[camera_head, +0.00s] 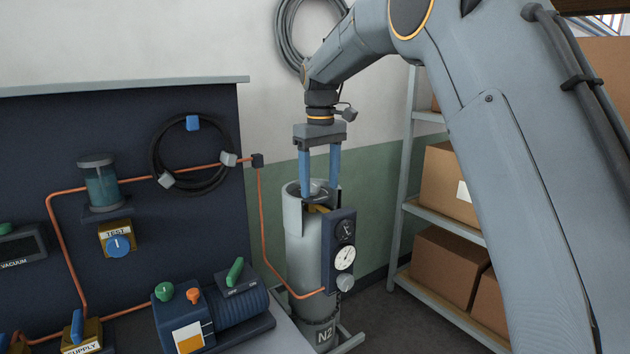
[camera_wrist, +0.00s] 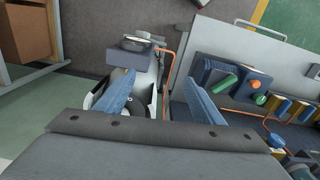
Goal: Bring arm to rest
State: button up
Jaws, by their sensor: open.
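My gripper (camera_head: 319,184) points straight down over the top of the grey N2 cylinder (camera_head: 301,250), with its two blue fingers apart. In the wrist view my gripper (camera_wrist: 159,88) shows the fingers spread, with the cylinder's top (camera_wrist: 140,97) partly hidden behind the left finger. Nothing is seen held between the fingers. I cannot tell whether a fingertip touches the cylinder's collar. My arm reaches in from the right, bent at the elbow.
A gauge box (camera_head: 338,250) is on the cylinder's front. A dark panel (camera_head: 60,130) with copper pipe, a black hose coil (camera_head: 155,150) and a blue pump (camera_head: 239,307) stands left. Shelves with cardboard boxes (camera_head: 447,268) stand right. A cable coil (camera_head: 281,30) hangs on the wall.

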jog(key=s+d+f+m, duration=0.2)
jog(key=s+d+f, duration=0.4)
jog(key=s, duration=0.4)
jog(key=s+d+f+m, duration=0.3)
jog(key=s+d+f, duration=0.3)
jog(key=s, duration=0.4)
jog(key=s+d+f+m+t, duration=0.1)
jog(key=s+d+f+m, duration=0.1)
jog(key=s+d+f, duration=0.4)
jog(key=s+f+b, duration=0.1)
jog(key=s, duration=0.4)
jog(key=shift+f+m, duration=0.15)
jog(key=shift+m, duration=0.15)
